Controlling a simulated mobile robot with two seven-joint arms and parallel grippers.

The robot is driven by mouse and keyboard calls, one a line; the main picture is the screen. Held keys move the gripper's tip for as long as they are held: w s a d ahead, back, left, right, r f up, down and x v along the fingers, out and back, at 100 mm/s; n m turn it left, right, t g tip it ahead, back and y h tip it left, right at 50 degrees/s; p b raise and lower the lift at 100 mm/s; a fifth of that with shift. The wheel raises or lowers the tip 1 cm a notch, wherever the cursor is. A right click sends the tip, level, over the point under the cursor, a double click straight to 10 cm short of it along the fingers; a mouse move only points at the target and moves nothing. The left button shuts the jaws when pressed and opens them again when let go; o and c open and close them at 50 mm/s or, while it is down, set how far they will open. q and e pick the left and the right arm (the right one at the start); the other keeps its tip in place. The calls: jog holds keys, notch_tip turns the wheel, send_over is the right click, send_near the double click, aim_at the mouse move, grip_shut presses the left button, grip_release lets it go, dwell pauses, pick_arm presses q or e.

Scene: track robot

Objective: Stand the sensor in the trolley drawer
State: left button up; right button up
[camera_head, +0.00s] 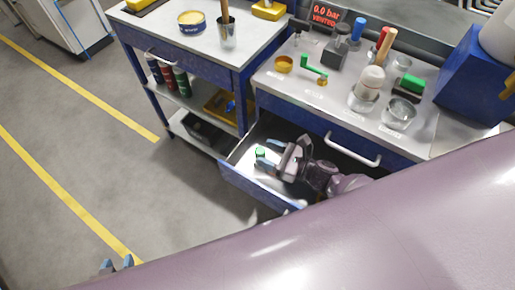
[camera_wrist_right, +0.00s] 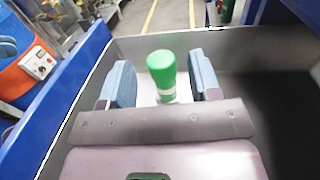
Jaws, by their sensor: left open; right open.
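The sensor (camera_head: 260,153), a small upright cylinder with a green top and white lower part, stands in the open trolley drawer (camera_head: 236,172). In the right wrist view the sensor (camera_wrist_right: 161,68) shows between the two blue fingertips of my right gripper (camera_wrist_right: 163,82), with a gap on each side. My right gripper (camera_head: 269,160) reaches into the drawer and is open. The sensor's lowest part is partly hidden by the gripper in that view. My left gripper (camera_head: 116,265) is open and empty, low at the left over the floor, mostly hidden by my arm.
The trolley top (camera_head: 300,95) above the drawer holds a green crank, a white-topped cylinder (camera_head: 370,83), a glass dish (camera_head: 398,113) and several tools. A second trolley (camera_head: 188,55) with a tin and a cup stands to the left. The drawer walls (camera_wrist_right: 220,42) surround the right gripper.

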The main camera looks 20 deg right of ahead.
jog(key=v, duration=0.7)
jog(key=shift+s+d, duration=0.25)
jog(key=shift+d, duration=0.05)
